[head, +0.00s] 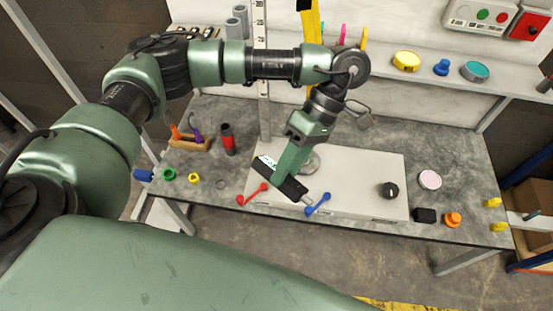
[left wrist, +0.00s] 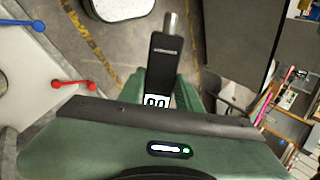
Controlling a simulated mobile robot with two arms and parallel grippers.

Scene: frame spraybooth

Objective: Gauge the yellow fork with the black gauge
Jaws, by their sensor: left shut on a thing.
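The black gauge (head: 293,187) is a flat dark bar with a white display and a metal tip. My left gripper (head: 284,179) is shut on it above the white box top. In the left wrist view the gauge (left wrist: 164,62) shows between the green fingers (left wrist: 160,92), its display near the grip and its tip pointing away. A tall yellow upright piece (head: 309,30) with dark marks, apparently the yellow fork, stands at the back behind my left arm; the arm hides its lower part. My right gripper is not in view.
The white box (head: 350,165) has a black knob (head: 389,190). A red piece (head: 252,194) and a blue piece (head: 318,204) are near its front edge. A red-and-black cylinder (head: 228,139) stands left. A shelf (head: 450,79) runs along the back.

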